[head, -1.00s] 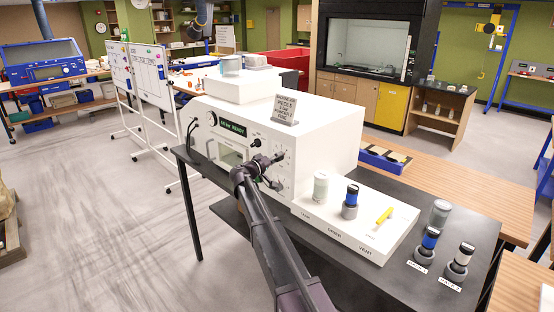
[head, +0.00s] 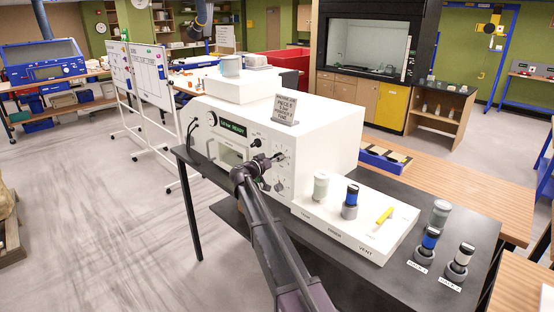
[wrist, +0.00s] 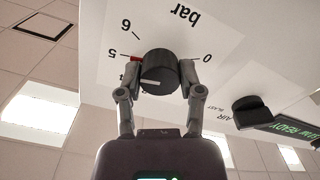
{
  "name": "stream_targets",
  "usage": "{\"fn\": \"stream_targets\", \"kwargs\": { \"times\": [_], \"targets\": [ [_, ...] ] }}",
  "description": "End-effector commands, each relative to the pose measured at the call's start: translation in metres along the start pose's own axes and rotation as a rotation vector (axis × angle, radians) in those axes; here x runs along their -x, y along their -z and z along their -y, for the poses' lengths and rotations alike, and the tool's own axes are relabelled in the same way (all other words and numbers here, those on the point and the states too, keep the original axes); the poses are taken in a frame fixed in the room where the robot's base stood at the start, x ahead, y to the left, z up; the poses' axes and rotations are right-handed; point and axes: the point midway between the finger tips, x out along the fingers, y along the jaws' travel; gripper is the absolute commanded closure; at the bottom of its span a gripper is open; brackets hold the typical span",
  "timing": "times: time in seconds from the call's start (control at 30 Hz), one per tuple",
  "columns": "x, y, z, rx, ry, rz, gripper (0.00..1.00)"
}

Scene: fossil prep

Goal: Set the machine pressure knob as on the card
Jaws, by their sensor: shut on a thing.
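The pressure knob (wrist: 160,72) is round and black with a white pointer line on its face. It sits on the machine's white panel, over a dial marked "bar". In the wrist view the dial appears upside down, with 0 to the right and 5 and 6 to the left. A red mark (wrist: 135,59) is beside the 5. The pointer line points left and slightly down, below the 5; the left finger hides part of the scale. My gripper (wrist: 160,80) is shut on the knob, one finger each side. The card (head: 286,108) stands on the machine (head: 320,135); its text is too small to read surely.
Another black knob (wrist: 252,112), labelled "AIR BLAST", is beside the gripped one. A dark bench (head: 455,220) carries these. Floor at left is open.

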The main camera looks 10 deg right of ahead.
Motion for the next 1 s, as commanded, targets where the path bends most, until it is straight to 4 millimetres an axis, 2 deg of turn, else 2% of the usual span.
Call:
{"fn": "stream_targets", "kwargs": {
  "times": [0.2, 0.23, 0.33, 0.77, 1.0],
  "targets": [
    [-0.001, 0.003, 0.002, 0.004, 0.002, -0.007, 0.99],
    [-0.001, 0.003, 0.002, 0.004, 0.002, -0.007, 0.46],
    [-0.001, 0.002, 0.002, 0.004, 0.002, -0.005, 0.17],
    [0.001, 0.001, 0.000, 0.003, 0.001, -0.001, 0.17],
    [0.013, 0.000, 0.000, 0.003, 0.002, -0.002, 0.17]
  ]
}}
